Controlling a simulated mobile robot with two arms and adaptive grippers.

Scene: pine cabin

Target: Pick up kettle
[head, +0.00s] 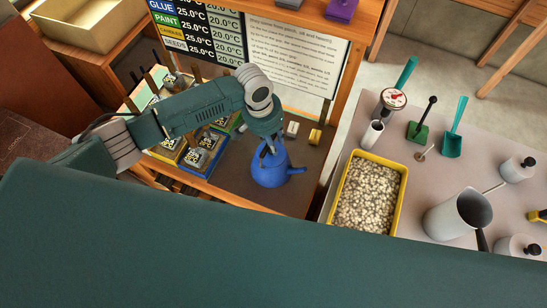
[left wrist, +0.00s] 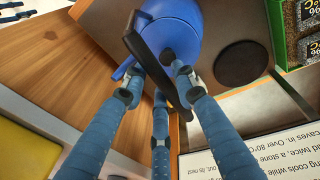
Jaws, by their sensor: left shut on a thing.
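The blue kettle (head: 270,172) is upright at the brown wooden bench in the middle of the head view. Its spout points right. In the left wrist view the kettle's round blue body (left wrist: 172,28) is at the top, with its dark handle (left wrist: 150,58) crossing between my fingers. My left gripper (head: 268,146) reaches down from above, and its fingers (left wrist: 158,80) are shut on the handle. I cannot tell whether the kettle's base touches the bench. My right gripper is not in view.
A dark round disc (left wrist: 241,63) lies beside the kettle. Boxes of labelled packets (head: 203,152) stand left of it. A yellow tray of pebbles (head: 398,205), a grey jug (head: 450,217) and small tools occupy the table at right. A text board (head: 290,50) stands behind.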

